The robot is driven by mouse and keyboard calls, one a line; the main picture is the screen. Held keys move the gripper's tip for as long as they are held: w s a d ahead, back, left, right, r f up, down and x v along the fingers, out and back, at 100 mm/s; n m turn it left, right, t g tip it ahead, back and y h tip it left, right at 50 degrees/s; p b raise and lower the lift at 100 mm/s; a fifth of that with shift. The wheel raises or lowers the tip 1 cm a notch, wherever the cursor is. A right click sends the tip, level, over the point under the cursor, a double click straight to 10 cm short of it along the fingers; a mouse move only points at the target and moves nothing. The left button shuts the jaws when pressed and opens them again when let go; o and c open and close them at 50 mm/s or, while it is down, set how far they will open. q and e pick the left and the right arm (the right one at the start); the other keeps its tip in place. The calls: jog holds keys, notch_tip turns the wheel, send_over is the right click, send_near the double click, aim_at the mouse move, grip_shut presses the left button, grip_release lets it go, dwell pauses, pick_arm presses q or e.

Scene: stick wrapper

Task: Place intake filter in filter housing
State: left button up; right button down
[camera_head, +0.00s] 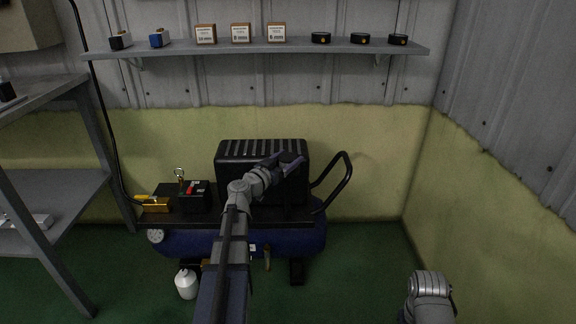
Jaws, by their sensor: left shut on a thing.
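My left arm reaches up from the bottom middle to the blue air compressor (290,240). My left gripper (287,161) is in front of the right part of the compressor's black ribbed cover (235,150). Its fingers are dark against the black cover. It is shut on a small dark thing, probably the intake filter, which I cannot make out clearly. I cannot pick out the filter housing; it may be hidden behind my gripper or lost against the black parts. Only a grey link of my right arm shows at the bottom right, without its gripper.
A wall shelf (290,47) holds small boxes and black round items. A black handle (340,185) curves up at the compressor's right. A white bottle (186,284) stands on the green floor. A grey rack (65,190) is at left. The floor at right is clear.

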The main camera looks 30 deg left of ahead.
pick_arm(q)
jog(key=shift+f, duration=0.2)
jog(key=o, duration=1.3)
jog(key=shift+r, duration=0.1)
jog(key=shift+r, duration=0.1)
jog(key=shift+r, duration=0.2)
jog(key=s+a, duration=0.1)
jog(key=s, duration=1.1)
jog(key=shift+f, duration=0.15)
jog(key=shift+a, duration=0.1)
